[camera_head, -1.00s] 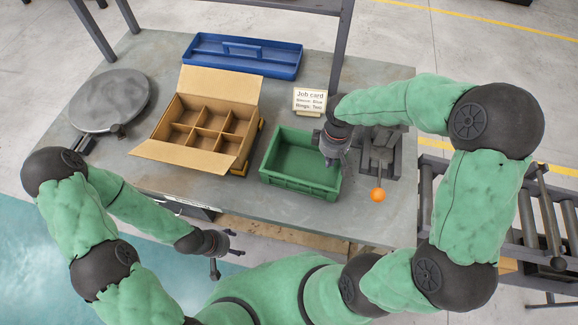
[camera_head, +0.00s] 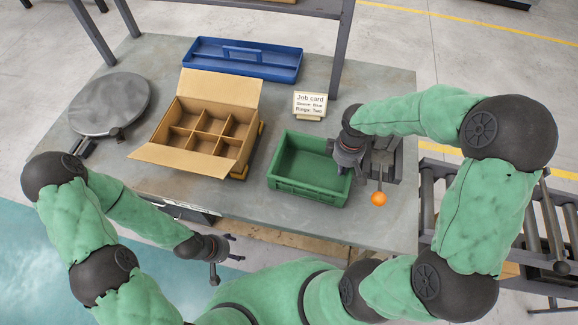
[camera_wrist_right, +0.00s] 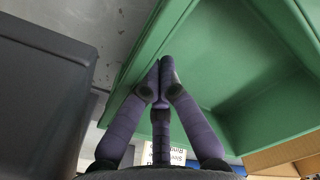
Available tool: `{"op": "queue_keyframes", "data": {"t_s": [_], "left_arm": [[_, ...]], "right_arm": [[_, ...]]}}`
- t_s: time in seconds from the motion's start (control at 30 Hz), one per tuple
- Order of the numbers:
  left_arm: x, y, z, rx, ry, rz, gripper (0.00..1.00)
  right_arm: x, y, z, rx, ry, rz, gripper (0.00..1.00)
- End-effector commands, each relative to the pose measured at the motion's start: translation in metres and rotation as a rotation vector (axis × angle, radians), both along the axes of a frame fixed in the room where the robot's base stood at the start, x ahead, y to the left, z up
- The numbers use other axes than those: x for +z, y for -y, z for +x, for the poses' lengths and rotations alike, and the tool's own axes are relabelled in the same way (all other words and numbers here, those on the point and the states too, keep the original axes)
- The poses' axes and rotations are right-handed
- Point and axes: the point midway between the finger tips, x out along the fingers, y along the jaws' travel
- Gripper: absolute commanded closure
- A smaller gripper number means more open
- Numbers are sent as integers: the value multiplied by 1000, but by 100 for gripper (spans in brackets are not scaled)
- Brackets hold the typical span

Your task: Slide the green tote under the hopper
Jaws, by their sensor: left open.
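The green tote (camera_head: 308,188) stands empty and upright on the grey bench, right of the cardboard box. My right gripper (camera_head: 345,170) is at its right side, and its purple fingers (camera_wrist_right: 162,75) are closed together on the rim of the tote wall (camera_wrist_right: 190,25) in the right wrist view. My left gripper (camera_head: 226,257) is open and empty in front of the bench's front edge. I cannot clearly make out a hopper. A dark press (camera_head: 384,160) with an orange ball handle (camera_head: 379,199) stands just right of the tote, partly hidden by my right arm.
A divided cardboard box (camera_head: 205,122) is left of the tote. A blue tray (camera_head: 243,60), a job card (camera_head: 310,104) and a round grey disc (camera_head: 109,102) sit further back or left. A roller conveyor (camera_head: 535,215) is off the bench's right end. The bench front is clear.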

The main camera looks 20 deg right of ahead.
Motion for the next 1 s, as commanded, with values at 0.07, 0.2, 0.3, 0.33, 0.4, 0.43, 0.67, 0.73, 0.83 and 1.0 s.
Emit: {"op": "queue_keyframes", "data": {"t_s": [0.07,0.2,0.3,0.33,0.4,0.43,0.67,0.73,0.83,1.0], "left_arm": [[0,0,0,0,0,0,31],[0,0,0,0,0,0,31],[-1,0,0,0,0,0,31],[-1,0,0,0,0,0,31],[-1,0,0,0,0,0,31],[-1,0,0,0,0,0,31],[5,0,0,0,0,0,31],[10,0,0,0,0,0,31],[19,0,0,0,0,0,31],[34,0,0,0,0,0,31]], "right_arm": [[0,0,0,0,-1,0,100],[0,-2,1,1,0,0,100],[0,-5,3,2,0,0,100],[0,-6,3,2,0,0,100],[0,-9,5,2,0,0,100],[0,-9,5,1,0,0,100],[7,-11,6,0,0,0,100],[13,-11,6,0,0,0,100],[24,-10,6,0,0,-1,100],[42,-10,6,0,0,-1,100]]}}
